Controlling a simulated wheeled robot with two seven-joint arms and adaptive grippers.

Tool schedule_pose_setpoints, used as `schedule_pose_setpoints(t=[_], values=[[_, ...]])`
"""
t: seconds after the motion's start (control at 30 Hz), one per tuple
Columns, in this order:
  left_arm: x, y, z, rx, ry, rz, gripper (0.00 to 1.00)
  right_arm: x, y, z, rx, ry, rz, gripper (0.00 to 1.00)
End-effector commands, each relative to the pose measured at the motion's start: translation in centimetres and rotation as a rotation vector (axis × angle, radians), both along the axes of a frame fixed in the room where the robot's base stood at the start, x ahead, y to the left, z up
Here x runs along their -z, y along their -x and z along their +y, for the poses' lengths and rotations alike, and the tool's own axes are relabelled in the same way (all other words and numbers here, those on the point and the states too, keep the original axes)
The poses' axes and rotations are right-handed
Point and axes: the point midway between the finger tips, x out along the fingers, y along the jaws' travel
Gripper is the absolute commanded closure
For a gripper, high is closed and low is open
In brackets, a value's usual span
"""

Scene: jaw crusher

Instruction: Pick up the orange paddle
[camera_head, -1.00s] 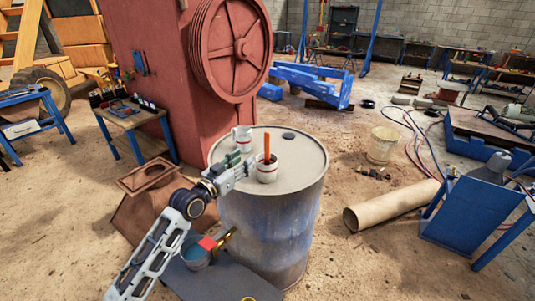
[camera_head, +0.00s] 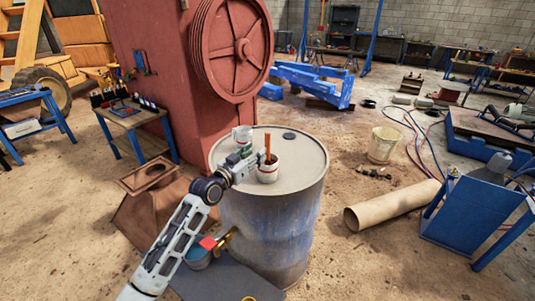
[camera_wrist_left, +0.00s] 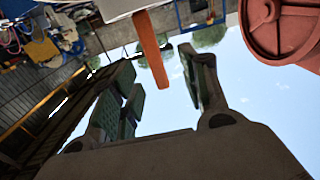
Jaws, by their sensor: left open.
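My left gripper (camera_head: 253,158) is open, just left of the paddle and by the cup's rim. In the left wrist view, which looks turned over, the paddle (camera_wrist_left: 151,48) shows between the two spread green-padded fingers (camera_wrist_left: 165,85), near their tips. I cannot tell if either finger touches it.
A second white cup (camera_head: 242,134) stands behind my left gripper on the drum. The red crusher (camera_head: 165,60) rises behind the drum at left. The drum top's right side is mostly clear.

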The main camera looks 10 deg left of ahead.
Motion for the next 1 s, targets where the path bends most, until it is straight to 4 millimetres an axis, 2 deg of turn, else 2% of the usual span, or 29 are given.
schedule_pose_setpoints(t=[0.3,0.77,1.0], values=[[0.0,-2.1,-0.9,0.0,0.001,0.0,0.55,-0.1,0.0,0.1,0.0,-0.001,0.0,1.0],[0.0,-2.3,-1.0,0.0,0.001,0.0,0.55,-0.1,0.1,0.4,0.001,-0.004,0.001,1.0],[0.2,-3.4,-1.8,0.0,0.003,0.0,0.55,-0.3,0.1,0.4,0.001,-0.004,0.002,1.0]])
